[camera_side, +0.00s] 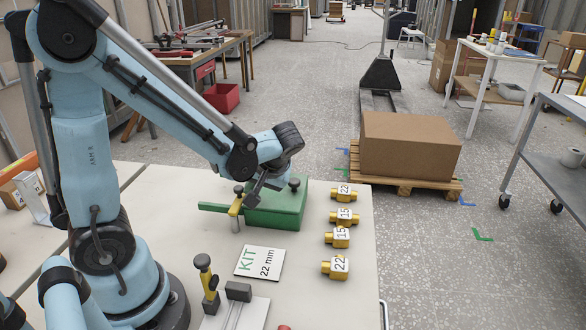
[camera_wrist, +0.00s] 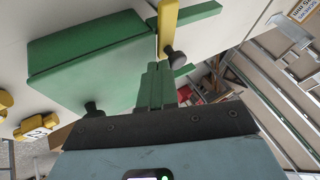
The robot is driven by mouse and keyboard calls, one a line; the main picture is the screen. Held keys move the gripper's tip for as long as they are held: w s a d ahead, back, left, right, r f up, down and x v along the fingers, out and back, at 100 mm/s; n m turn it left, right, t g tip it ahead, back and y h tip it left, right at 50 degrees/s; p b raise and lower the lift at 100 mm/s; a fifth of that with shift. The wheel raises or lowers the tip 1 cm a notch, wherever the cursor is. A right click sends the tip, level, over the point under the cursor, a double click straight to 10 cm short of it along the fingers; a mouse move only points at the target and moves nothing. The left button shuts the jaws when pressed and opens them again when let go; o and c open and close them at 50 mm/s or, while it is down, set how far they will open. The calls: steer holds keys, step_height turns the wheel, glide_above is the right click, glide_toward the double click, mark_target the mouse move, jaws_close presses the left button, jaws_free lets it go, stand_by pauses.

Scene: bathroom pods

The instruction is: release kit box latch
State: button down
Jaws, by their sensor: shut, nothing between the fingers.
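The green kit box (camera_side: 275,212) lies on the pale tabletop with its lid down. A yellow latch (camera_side: 236,206) with a dark knob is at its left end, beside a green bar sticking out to the left. In the wrist view the box (camera_wrist: 95,62) fills the upper left, and the yellow latch (camera_wrist: 167,22) crosses its edge, with the dark knob at its lower end. My gripper (camera_side: 257,192) is above the box, close to the latch. In the wrist view its green fingers (camera_wrist: 158,72) are together and empty, just beside the knob. Whether they touch it I cannot tell.
Several yellow fittings (camera_side: 343,215) labelled 22 and 15 stand in a row right of the box. A KIT 22 mm card (camera_side: 259,262) lies in front of it. A yellow-and-black tool (camera_side: 207,282) and a grey fixture (camera_side: 238,300) are nearer the front edge.

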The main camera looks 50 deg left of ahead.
mark_target(239, 185)
steer(key=shift+a, duration=0.45)
steer(key=shift+s+a, duration=0.3)
steer(key=shift+a, duration=0.4)
steer(key=shift+s+a, duration=0.5)
steer(key=shift+a, duration=0.15)
steer(key=shift+s+a+n+g, duration=0.5)
steer(key=shift+s+a+n, duration=0.05)
steer(key=shift+s+n, duration=0.3)
stand_by(0.7)
steer(key=w+d+r, duration=0.2)
steer(key=w+r, duration=0.6)
steer(key=w, duration=0.1)
stand_by(0.3)
